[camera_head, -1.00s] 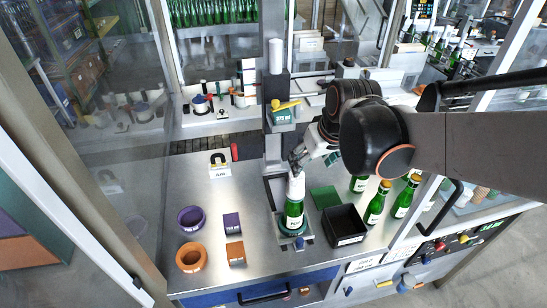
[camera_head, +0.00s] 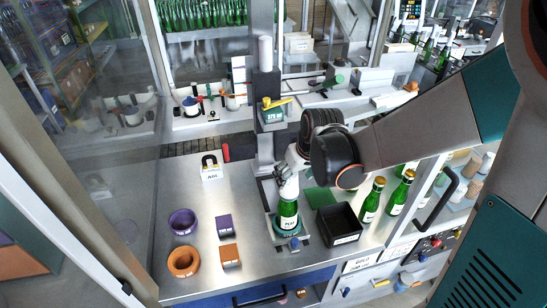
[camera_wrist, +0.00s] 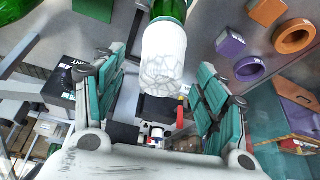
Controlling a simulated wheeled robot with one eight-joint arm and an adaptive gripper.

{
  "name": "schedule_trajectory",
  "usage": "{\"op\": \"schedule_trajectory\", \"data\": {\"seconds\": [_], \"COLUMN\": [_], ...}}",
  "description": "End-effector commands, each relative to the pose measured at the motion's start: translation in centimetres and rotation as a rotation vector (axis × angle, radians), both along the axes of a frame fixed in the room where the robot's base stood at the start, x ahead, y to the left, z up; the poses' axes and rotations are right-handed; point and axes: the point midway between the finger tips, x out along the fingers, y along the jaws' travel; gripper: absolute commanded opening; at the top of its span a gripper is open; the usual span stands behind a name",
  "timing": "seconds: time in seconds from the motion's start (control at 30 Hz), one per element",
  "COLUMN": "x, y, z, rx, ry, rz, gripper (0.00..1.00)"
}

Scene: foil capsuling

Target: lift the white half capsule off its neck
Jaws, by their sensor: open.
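The white half capsule (camera_wrist: 163,58) sits over the neck of a green bottle (camera_head: 288,217). In the head view the capsule (camera_head: 289,187) is at the bottle's top, just below my wrist. The bottle stands upright in a holder (camera_head: 295,243) on the steel table. My gripper (camera_wrist: 160,88) is open in the wrist view, with one teal-padded finger on each side of the capsule. I see room between the capsule and both fingers. In the head view my fingers are largely hidden by my wrist and the capsule.
A black bin (camera_head: 339,224) and a green pad (camera_head: 320,198) are right of the holder. More green bottles (camera_head: 371,200) stand farther right. Purple (camera_head: 183,221) and orange (camera_head: 184,262) rings and two small blocks lie left. A column with a yellow lever (camera_head: 272,103) rises behind.

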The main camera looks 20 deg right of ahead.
Motion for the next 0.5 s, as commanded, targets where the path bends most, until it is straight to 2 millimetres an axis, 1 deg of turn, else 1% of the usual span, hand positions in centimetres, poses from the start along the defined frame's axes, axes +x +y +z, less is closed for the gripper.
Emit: {"op": "schedule_trajectory", "data": {"seconds": [0.17, 0.5], "x": [0.2, 1.6], "y": [0.1, 0.6], "z": [-0.7, -4.2], "rx": [0.0, 0.0], "ry": [0.0, 0.0], "rz": [0.0, 0.0], "gripper": [0.66, 0.66]}}
